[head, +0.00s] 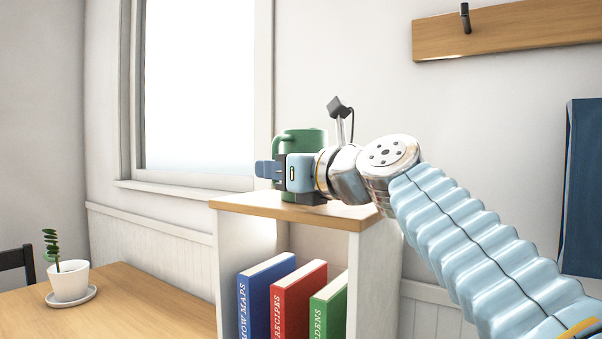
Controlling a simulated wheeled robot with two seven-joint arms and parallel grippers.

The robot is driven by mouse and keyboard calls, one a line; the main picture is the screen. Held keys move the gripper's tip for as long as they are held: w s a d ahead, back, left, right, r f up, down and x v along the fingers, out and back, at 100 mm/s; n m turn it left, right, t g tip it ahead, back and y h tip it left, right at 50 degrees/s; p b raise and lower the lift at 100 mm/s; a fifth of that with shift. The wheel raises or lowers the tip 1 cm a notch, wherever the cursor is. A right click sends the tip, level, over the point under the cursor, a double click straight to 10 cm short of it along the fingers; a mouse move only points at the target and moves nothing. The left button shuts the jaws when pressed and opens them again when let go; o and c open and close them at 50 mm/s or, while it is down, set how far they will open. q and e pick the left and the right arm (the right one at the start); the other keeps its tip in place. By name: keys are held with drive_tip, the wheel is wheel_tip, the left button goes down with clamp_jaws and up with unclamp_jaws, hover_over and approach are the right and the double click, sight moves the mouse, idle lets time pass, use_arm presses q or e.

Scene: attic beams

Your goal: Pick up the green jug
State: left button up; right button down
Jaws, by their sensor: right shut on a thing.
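The green jug (305,139) is upright at the top of the small white bookshelf with a wooden top (247,205). Its handle shows at its left side. My right gripper (270,171) reaches in from the right and is shut on the jug, in front of its lower part. The gripper hides much of the jug's lower body and base, so I cannot tell whether the jug touches the shelf top. My left gripper is not in the head view.
Blue, red and green books (298,300) stand inside the shelf. At the lower left a wooden table (150,305) bears a potted plant (69,284) on a saucer. A window (205,85) is behind. A wooden peg rail (510,32) hangs on the wall at upper right.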

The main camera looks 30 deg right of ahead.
drive_tip(key=shift+r, duration=0.2)
idle(0.6)
drive_tip(key=shift+r, duration=3.55)
drive_tip(key=shift+w+a+r, duration=0.2)
drive_tip(key=shift+r, duration=0.35)
drive_tip(key=shift+d+r, duration=0.1)
drive_tip(key=shift+r, duration=0.35)
drive_tip(key=shift+s+r, duration=0.1)
